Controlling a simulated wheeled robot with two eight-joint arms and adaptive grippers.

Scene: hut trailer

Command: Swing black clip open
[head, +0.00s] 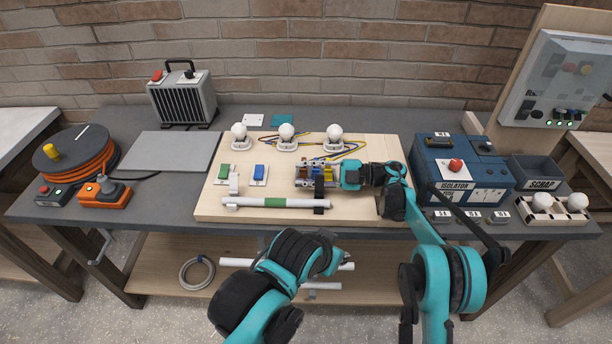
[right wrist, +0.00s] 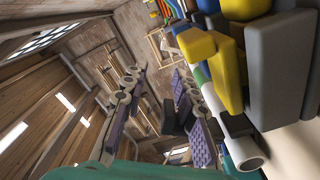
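The black clip (head: 319,190) stands near the right end of a white tube with a green band (head: 277,202); its dark strap rises toward my right gripper. My right gripper (head: 303,176) reaches in from the right over the board. In the right wrist view its two purple-padded fingers (right wrist: 160,85) are apart. A dark piece, seemingly part of the clip, shows between them, close to the lower finger; I cannot tell whether they touch. The tube (right wrist: 213,97) passes beside that finger.
Yellow and grey blocks (right wrist: 220,70) crowd the right gripper. A pale clip (head: 234,184), green switch (head: 223,171), blue switch (head: 260,172) and several bulbs share the wooden board (head: 215,209). A blue isolator box (head: 462,172) stands right. The grey plate (head: 170,151) at left is bare.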

